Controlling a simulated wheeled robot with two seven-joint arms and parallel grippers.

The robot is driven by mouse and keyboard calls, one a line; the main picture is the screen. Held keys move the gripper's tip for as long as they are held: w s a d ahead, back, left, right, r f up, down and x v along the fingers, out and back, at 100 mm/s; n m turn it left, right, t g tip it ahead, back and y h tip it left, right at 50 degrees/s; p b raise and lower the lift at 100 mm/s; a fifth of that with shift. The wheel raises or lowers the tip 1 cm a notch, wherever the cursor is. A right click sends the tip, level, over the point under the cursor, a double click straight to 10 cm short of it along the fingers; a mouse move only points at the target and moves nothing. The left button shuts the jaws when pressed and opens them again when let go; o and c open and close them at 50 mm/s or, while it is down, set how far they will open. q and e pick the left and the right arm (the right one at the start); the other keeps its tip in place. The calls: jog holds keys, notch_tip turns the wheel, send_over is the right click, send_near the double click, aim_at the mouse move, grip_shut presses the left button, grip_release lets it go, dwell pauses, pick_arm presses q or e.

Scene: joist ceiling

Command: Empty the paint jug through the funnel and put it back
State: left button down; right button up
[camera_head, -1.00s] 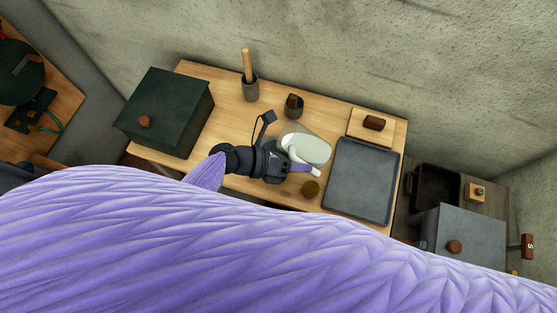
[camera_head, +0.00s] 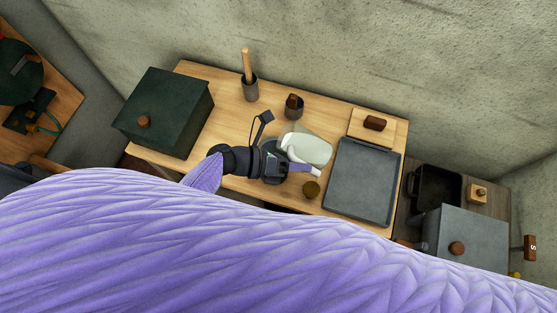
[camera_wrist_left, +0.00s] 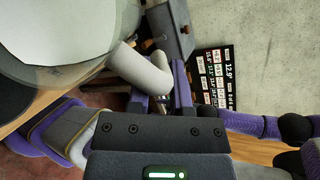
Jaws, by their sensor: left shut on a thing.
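The paint jug (camera_head: 315,150) is see-through, with pale contents and a white handle. It is over the middle of the wooden table. My left gripper (camera_head: 300,167) is shut on the handle. In the left wrist view the jug (camera_wrist_left: 70,25) fills the upper left and its handle (camera_wrist_left: 150,72) runs between my purple fingers (camera_wrist_left: 165,98). I cannot tell from these views whether the jug touches anything below. I cannot make out the funnel clearly; the jug and gripper cover that spot. My right gripper is not in view.
A grey tray (camera_head: 360,182) lies right of the jug, with a wooden board and brown block (camera_head: 375,122) behind it. A small dark cup (camera_head: 294,108), a holder with a wooden rod (camera_head: 250,88) and a dark green box (camera_head: 165,112) stand around. A small olive round thing (camera_head: 311,189) is in front.

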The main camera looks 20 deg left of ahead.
pick_arm(q)
jog(key=shift+a+h+b, duration=0.1)
jog(key=shift+h+b, duration=0.2)
jog(key=shift+b, duration=0.1)
jog(key=shift+f, duration=0.1)
dwell(0.3)
jog(key=shift+a+b, duration=0.1)
jog(key=shift+b, duration=0.3)
jog(key=shift+f+h, duration=0.1)
jog(key=shift+h, duration=0.2)
jog(key=shift+w+a+n+t+b, duration=0.15)
jog(key=shift+n+t+b, duration=0.15)
jog(key=shift+b, duration=0.15)
dwell(0.4)
